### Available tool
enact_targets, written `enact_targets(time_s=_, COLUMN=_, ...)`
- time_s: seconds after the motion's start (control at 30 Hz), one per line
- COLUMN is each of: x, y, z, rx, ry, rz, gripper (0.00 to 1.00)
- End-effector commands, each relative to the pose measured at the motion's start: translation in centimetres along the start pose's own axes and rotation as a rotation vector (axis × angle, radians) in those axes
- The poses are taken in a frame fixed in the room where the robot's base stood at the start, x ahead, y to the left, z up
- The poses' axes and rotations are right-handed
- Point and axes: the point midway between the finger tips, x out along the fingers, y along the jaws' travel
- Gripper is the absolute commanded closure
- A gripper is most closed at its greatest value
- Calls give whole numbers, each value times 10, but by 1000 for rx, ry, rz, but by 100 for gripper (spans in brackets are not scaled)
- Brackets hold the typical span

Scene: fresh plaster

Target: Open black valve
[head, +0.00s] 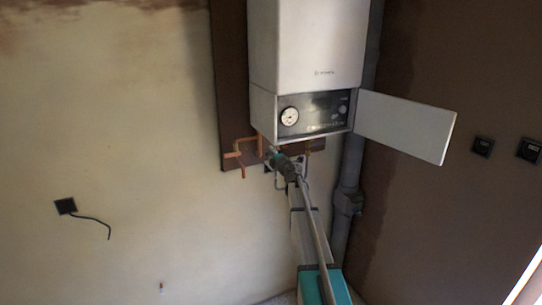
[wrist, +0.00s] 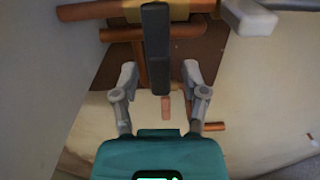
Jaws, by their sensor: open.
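The black valve shows in the wrist view as a long dark lever (wrist: 156,50), with its near end reaching toward the gap between my fingers. My gripper (wrist: 160,78) is open, with one finger on each side of the lever's line and a clear gap to each. I see no contact with the lever, but the depth between them is hard to judge. In the head view my gripper (head: 274,161) is just below the boiler, beside copper pipes. There it is small and dark, and the valve cannot be made out behind my arm.
Copper pipes (head: 238,153) run left of my gripper and cross behind the lever in the wrist view (wrist: 92,10). The white boiler (head: 310,45) hangs above with its flap (head: 405,125) open to the right. A grey vertical pipe (head: 347,200) stands right of my arm.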

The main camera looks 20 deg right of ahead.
Motion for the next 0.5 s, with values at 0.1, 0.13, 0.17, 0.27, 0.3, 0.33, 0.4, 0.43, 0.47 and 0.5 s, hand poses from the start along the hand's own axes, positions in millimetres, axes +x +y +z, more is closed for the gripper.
enact_targets(time_s=0.1, x=0, y=0, z=0, rx=0, ry=0, rz=0, gripper=43)
enact_targets(time_s=0.13, x=0, y=0, z=0, rx=0, ry=0, rz=0, gripper=45)
enact_targets(time_s=0.17, x=0, y=0, z=0, rx=0, ry=0, rz=0, gripper=50)
enact_targets(time_s=0.27, x=0, y=0, z=0, rx=0, ry=0, rz=0, gripper=69)
enact_targets(time_s=0.3, x=0, y=0, z=0, rx=0, ry=0, rz=0, gripper=76)
enact_targets(time_s=0.33, x=0, y=0, z=0, rx=0, ry=0, rz=0, gripper=82)
enact_targets(time_s=0.4, x=0, y=0, z=0, rx=0, ry=0, rz=0, gripper=95)
enact_targets(time_s=0.43, x=0, y=0, z=0, rx=0, ry=0, rz=0, gripper=100)
enact_targets(time_s=0.47, x=0, y=0, z=0, rx=0, ry=0, rz=0, gripper=100)
enact_targets(time_s=0.5, x=0, y=0, z=0, rx=0, ry=0, rz=0, gripper=100)
